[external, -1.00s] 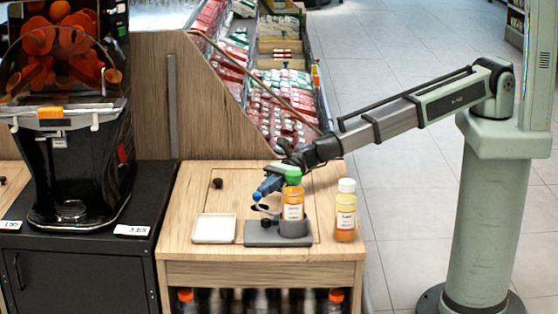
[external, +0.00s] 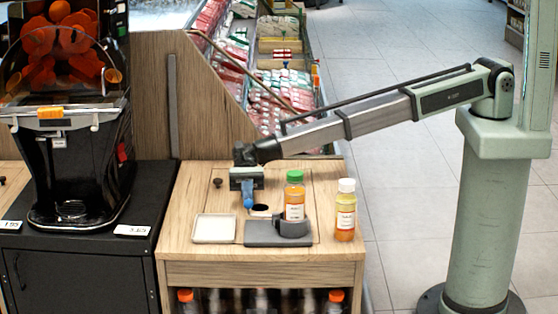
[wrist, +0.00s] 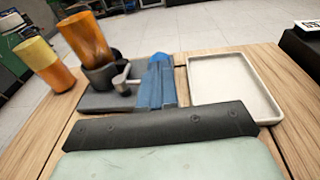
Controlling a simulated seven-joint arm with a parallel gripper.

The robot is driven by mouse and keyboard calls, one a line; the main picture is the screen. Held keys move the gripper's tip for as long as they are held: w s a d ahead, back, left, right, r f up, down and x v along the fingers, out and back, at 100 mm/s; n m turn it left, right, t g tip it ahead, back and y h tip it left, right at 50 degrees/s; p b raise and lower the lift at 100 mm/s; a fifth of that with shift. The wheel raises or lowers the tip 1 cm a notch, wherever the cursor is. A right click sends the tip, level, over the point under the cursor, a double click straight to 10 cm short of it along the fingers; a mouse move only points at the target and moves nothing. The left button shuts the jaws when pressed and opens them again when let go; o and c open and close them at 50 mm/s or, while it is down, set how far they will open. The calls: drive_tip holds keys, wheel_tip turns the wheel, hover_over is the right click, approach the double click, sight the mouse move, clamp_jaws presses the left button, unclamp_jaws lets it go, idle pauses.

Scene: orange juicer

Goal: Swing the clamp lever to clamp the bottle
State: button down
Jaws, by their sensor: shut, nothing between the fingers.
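The orange bottle with a green cap (external: 295,193) stands upright in the dark grey holder (external: 293,229) on a flat base. In the wrist view, the bottle (wrist: 86,38) rises from the holder (wrist: 100,76). The lever's contact with the bottle is unclear.
A white-capped bottle (external: 345,212) stands to the right of the holder. A shallow white tray (external: 214,240) lies left of the base. A small black knob (external: 217,183) sits at the back left of the wooden counter (external: 190,205). The juicer (external: 75,150) stands farther left.

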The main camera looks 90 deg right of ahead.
drive_tip(key=shift+w+a, duration=0.1)
drive_tip(key=shift+a, duration=0.1)
drive_tip(key=shift+w+a, duration=0.1)
drive_tip(key=shift+a, duration=0.1)
drive_tip(key=shift+a, duration=0.15)
idle(0.4)
drive_tip(key=d, duration=0.4)
drive_tip(key=w+d+r, duration=0.1)
drive_tip(key=d, duration=0.4)
drive_tip(key=d+r, duration=0.1)
drive_tip(key=d, duration=0.4)
drive_tip(key=shift+w, duration=0.25)
